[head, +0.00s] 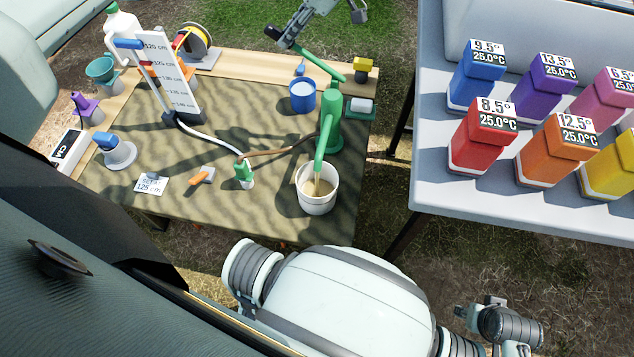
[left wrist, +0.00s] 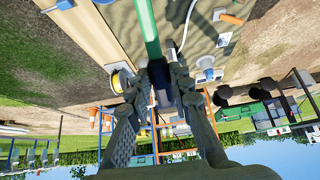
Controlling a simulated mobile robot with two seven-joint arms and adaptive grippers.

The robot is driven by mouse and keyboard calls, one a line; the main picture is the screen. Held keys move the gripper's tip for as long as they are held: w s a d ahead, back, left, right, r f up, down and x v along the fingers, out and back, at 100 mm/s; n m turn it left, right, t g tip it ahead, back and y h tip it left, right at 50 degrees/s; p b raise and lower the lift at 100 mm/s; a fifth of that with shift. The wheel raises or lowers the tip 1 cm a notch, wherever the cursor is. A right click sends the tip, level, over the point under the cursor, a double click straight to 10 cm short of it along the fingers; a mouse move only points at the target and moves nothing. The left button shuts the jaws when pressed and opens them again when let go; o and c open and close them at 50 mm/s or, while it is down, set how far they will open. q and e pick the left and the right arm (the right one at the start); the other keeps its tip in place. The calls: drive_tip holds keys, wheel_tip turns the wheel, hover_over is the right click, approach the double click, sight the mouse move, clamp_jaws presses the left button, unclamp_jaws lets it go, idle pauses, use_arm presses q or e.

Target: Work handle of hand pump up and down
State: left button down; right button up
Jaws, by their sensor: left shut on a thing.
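The hand pump (head: 334,115) is green and stands upright at the right side of the sampling table. Its green handle (head: 318,65) slopes up and back to the left from the pump's top. My left gripper (head: 283,38) is at the far end of the handle, shut on it. In the left wrist view, the fingers close around the handle's dark grip (left wrist: 163,85), with the green bar running up beyond. The pump spout hangs over a white bucket (head: 317,200) holding murky tan water. What may be my right gripper (head: 492,316) shows at the bottom right; its jaws are unclear.
A blue cup (head: 302,97) stands left of the pump. A white scale board (head: 172,75), hoses, a green-topped fitting (head: 244,175) and a note card (head: 151,185) share the table (head: 215,210). Several coloured bottles stand on a grey table (head: 430,185) at right.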

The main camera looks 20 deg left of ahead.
use_arm(q)
drive_tip(key=shift+d+r, duration=0.15)
drive_tip(key=shift+r, duration=0.05)
drive_tip(key=shift+a+f, duration=0.25)
drive_tip(key=shift+f, duration=0.1)
drive_tip(key=s+a+f+t+h+b, duration=0.1)
drive_tip(key=a+f+h+b, duration=0.2)
drive_tip(key=f+h, duration=0.3)
drive_tip(key=shift+a+f+t+h+b, duration=0.3)
drive_tip(key=shift+f+h+b, duration=0.1)
drive_tip(key=shift+f+b, duration=0.2)
drive_tip(key=c, duration=1.3)
unclamp_jaws()
drive_tip(key=shift+a, duration=0.15)
